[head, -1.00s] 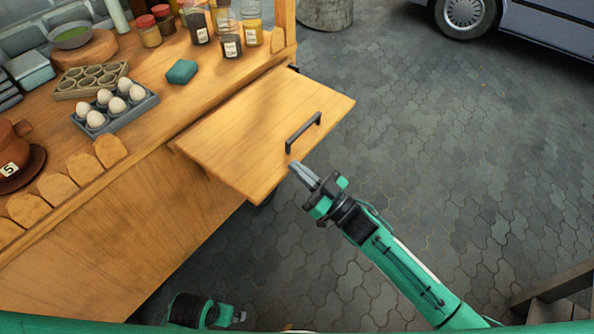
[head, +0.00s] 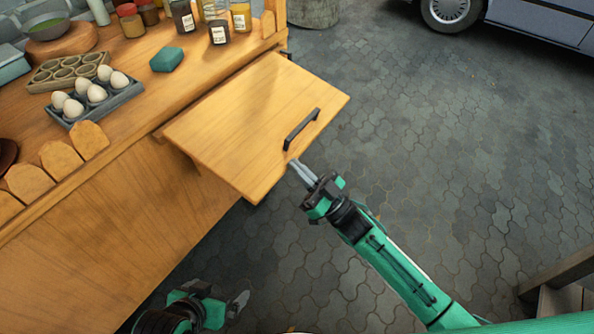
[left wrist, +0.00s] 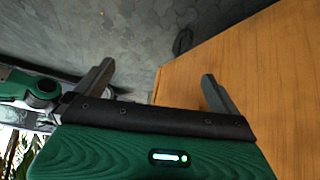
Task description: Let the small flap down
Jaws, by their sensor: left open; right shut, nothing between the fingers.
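The small flap (head: 235,120) is a wooden board with a dark bar handle (head: 301,129) near its outer edge. It stands out from the counter's end, roughly level. My right gripper (head: 299,170) is shut and empty, its tips at the flap's outer edge just below the handle's near end; I cannot tell whether they touch. My left gripper (head: 240,300) is low at the bottom of the head view, apart from the flap. In the left wrist view my left gripper (left wrist: 158,82) is open, with a wooden panel (left wrist: 250,70) beyond one finger.
The counter (head: 110,190) carries an egg tray (head: 125,96), a teal block (head: 167,59) and several jars (head: 183,16). Paved ground (head: 440,150) is open to the right. A van (head: 540,20) stands at the top right and wooden steps (head: 560,290) at the lower right.

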